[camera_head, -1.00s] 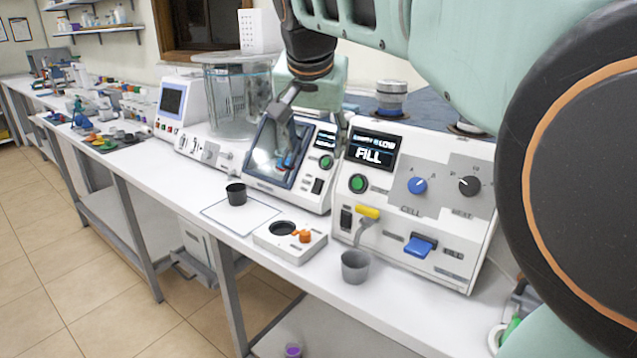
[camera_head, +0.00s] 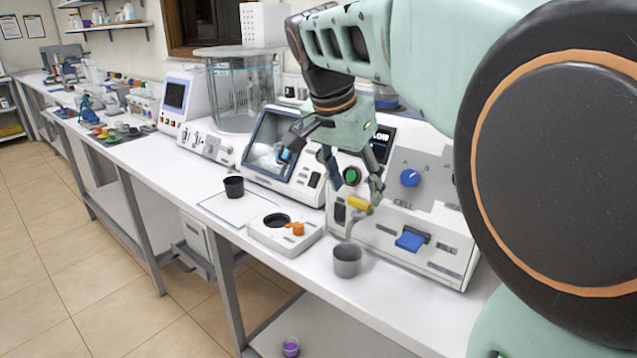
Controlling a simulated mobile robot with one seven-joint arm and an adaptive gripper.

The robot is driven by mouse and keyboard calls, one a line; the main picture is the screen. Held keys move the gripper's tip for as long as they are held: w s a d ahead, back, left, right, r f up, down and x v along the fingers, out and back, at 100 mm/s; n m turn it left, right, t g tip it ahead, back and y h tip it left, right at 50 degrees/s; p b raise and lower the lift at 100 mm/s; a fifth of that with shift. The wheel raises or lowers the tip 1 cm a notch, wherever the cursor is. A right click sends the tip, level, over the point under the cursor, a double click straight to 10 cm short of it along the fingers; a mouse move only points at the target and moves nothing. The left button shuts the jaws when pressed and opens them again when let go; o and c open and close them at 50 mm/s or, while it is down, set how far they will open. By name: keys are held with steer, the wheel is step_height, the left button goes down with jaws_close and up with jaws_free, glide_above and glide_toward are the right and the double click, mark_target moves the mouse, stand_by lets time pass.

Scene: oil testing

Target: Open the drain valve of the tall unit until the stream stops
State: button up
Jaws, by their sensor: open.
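The tall white unit (camera_head: 428,195) stands at the right of the bench, its upper part partly covered by my arm. A yellow valve handle (camera_head: 358,203) sticks out low on its front left, above a grey cup (camera_head: 347,260) on the bench. My gripper (camera_head: 353,188) is open, its fingers pointing down in front of the unit, close above the yellow handle. I cannot tell whether it touches the handle. The spout is partly hidden, and I cannot make out a stream. The unit's dark display (camera_head: 382,143) is mostly hidden.
A blue knob (camera_head: 410,178) and a blue lever (camera_head: 411,241) are on the unit's front. A small white block (camera_head: 285,239) with an orange knob and a black cup (camera_head: 234,187) stand to the left. A screened instrument (camera_head: 272,150) stands beside the unit.

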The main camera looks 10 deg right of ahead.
mark_target(359, 204)
steer(key=shift+x, duration=1.35)
steer(key=shift+c, duration=0.7)
steer(key=c, duration=1)
